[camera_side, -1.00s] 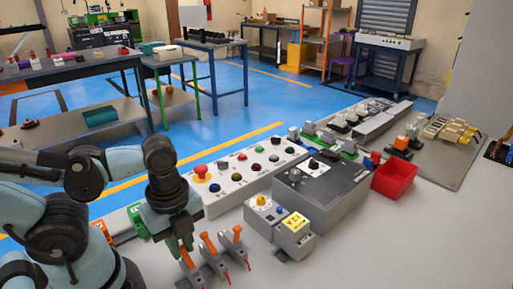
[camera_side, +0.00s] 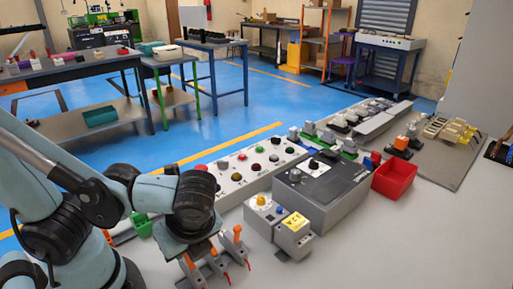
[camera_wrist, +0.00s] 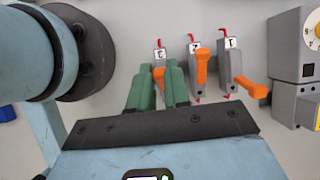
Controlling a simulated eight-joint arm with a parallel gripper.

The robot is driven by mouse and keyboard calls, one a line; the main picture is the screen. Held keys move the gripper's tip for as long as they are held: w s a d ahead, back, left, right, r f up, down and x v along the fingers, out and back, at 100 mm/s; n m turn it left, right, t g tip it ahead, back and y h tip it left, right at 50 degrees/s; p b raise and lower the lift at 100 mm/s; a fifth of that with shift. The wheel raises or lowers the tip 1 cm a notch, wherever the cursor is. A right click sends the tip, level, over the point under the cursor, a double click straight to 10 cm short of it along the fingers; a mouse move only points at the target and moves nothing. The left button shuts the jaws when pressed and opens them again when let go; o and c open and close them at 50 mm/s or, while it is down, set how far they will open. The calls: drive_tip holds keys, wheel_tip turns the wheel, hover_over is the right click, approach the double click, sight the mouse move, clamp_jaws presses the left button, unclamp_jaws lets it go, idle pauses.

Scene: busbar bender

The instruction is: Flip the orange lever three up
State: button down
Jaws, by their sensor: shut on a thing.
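Three grey switch boxes with orange levers stand side by side on the bench. In the wrist view, lever three (camera_wrist: 158,74), by the tag 3, is between my green fingers. My gripper (camera_wrist: 158,80) is shut on it, and the fingers hide part of it. In the side view, lever three (camera_side: 188,262) is the leftmost, below my wrist. Lever two (camera_wrist: 201,68) stands just right of my fingers in the wrist view. Lever one (camera_wrist: 250,87) is farther right and leans sideways there; it also shows in the side view (camera_side: 237,235).
A grey box with a yellow knob (camera_side: 261,200) stands right of the levers. A long button panel (camera_side: 240,170) runs behind them, partly hidden by my arm. A red bin (camera_side: 395,178) is farther right. The front right of the bench is clear.

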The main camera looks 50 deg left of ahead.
drive_tip(key=shift+d+r+y, duration=0.1)
drive_tip(key=shift+d+y, duration=0.1)
drive_tip(key=shift+y, duration=0.4)
drive_tip(key=c, duration=1.1)
unclamp_jaws()
drive_tip(key=v, duration=1.2)
